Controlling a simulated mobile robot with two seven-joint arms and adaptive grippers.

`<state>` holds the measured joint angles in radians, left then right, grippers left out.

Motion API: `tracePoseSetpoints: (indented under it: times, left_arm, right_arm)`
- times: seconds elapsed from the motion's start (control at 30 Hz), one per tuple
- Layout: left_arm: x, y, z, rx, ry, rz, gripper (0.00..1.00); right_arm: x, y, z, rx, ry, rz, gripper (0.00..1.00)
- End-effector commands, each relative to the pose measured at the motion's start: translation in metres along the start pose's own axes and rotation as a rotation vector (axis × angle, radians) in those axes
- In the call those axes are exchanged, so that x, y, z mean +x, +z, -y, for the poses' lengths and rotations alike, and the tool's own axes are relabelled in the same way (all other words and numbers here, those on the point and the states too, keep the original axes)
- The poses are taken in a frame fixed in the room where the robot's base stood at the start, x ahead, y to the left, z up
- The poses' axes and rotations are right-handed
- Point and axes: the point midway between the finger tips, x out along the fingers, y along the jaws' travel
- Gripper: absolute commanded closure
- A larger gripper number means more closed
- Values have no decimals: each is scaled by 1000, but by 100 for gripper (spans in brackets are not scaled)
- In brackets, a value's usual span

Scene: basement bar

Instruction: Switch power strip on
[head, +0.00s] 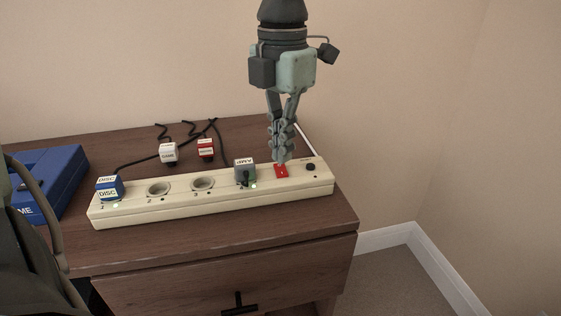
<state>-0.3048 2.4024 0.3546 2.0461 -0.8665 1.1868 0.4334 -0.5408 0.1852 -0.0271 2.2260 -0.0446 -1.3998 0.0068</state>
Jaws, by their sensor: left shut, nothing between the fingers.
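A long cream power strip (215,202) lies across the top of a brown cabinet. Its red switch (281,171) is near the right end, beside a small black round button (310,167). A blue plug marked DISC (109,188) sits in the leftmost socket and a grey plug marked AMP (244,171) in the rightmost one; small lights glow beside both. The two sockets between are empty. My left gripper (281,160) points down with its fingers shut and empty, its tips at the switch's back edge. I cannot tell whether they touch it. My right gripper is not in view.
A white plug (168,152) and a red plug (205,149) lie loose behind the strip on black cords. A blue box (45,180) stands at the left. The wall is close behind; the cabinet top (300,222) is clear in front of the strip.

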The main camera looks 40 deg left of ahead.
Motion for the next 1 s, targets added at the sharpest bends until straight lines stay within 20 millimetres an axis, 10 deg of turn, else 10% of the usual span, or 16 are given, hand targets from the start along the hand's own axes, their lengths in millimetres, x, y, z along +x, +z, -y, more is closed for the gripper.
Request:
tracePoseSetpoints:
  times: [0.5, 1.0]
  left_arm:
    - [-43, 0, 0, -1, 0, 1, 100]
    - [-43, 0, 0, 0, 0, 0, 100]
  right_arm:
    - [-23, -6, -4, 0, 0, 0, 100]
    - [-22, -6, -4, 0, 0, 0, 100]
